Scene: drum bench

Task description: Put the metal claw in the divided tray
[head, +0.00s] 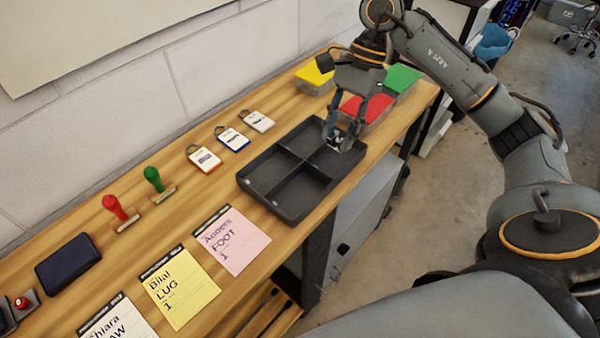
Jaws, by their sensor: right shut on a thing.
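The divided tray (300,192) is dark and shallow, with several compartments, and lies on the wooden bench. My right gripper (338,136) points down over the tray's far right compartment, at the right end. It is shut on a small grey metallic piece (343,143), which looks like the metal claw. The fingers hide much of the piece, and I cannot tell whether it touches the tray floor. The near compartments look empty. My left gripper is not in view.
Boxes with yellow (314,74), red (368,108) and green (403,79) lids stand behind the gripper. Several tags (232,139), a red stamp (115,207), a green stamp (154,180) and paper cards (232,241) lie left of the tray. The bench's front edge runs close to the tray.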

